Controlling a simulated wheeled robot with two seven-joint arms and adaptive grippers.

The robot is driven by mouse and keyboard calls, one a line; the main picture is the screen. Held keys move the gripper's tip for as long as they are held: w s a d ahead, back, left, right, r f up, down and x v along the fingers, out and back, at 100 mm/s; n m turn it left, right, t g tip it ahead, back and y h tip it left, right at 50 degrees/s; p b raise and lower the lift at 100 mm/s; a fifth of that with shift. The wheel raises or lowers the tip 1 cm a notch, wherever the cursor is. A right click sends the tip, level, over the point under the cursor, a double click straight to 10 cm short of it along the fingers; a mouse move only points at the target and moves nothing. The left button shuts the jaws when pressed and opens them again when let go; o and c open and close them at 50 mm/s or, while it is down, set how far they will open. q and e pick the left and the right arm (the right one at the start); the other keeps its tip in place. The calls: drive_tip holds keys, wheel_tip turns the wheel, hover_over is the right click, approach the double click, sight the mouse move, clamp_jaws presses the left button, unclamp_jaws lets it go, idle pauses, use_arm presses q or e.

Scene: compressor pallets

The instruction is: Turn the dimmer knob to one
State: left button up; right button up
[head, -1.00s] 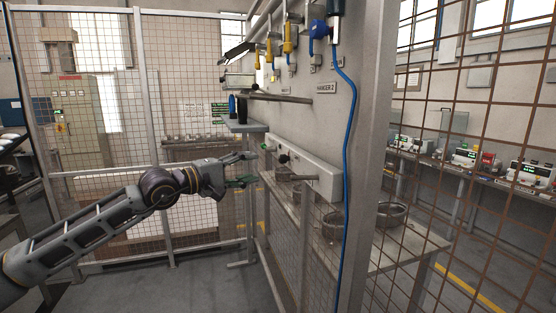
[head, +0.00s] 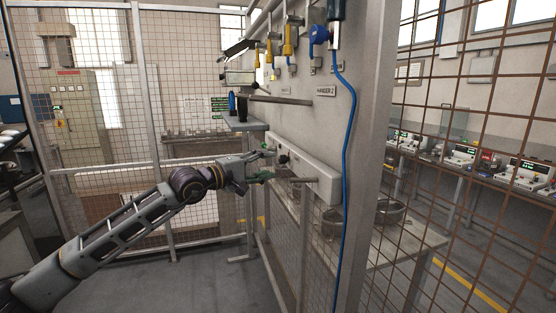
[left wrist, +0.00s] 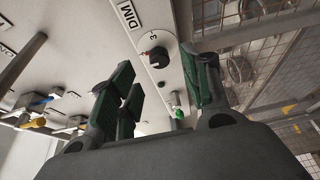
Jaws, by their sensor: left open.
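The dimmer knob (left wrist: 157,57) is a small dark knob with a red mark on a round plate in the left wrist view. A label "DIM" (left wrist: 128,15) and a "3" are beside it. In the head view the knob (head: 283,159) is a dark spot on the pale box on the wall. My left gripper (head: 267,164) is open in front of this box, close to the knob. In the left wrist view its green-padded fingers (left wrist: 160,80) lie either side of the knob. I cannot tell how far the tips are from it. My right gripper is not in view.
A green button (left wrist: 178,112) is on the same panel near the knob. A grey bar (head: 298,180) sticks out by the box. A small shelf (head: 243,126) holds dark items above my gripper. A blue cable (head: 347,190) hangs on the wall's near edge.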

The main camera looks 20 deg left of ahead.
sight(284, 159)
use_arm(q)
drive_tip(key=p+x, duration=0.2)
drive_tip(key=x, duration=0.3)
drive_tip(key=shift+w+d, duration=0.2)
idle(0.5)
drive_tip(key=c, duration=1)
drive_tip(key=shift+c, duration=0.2)
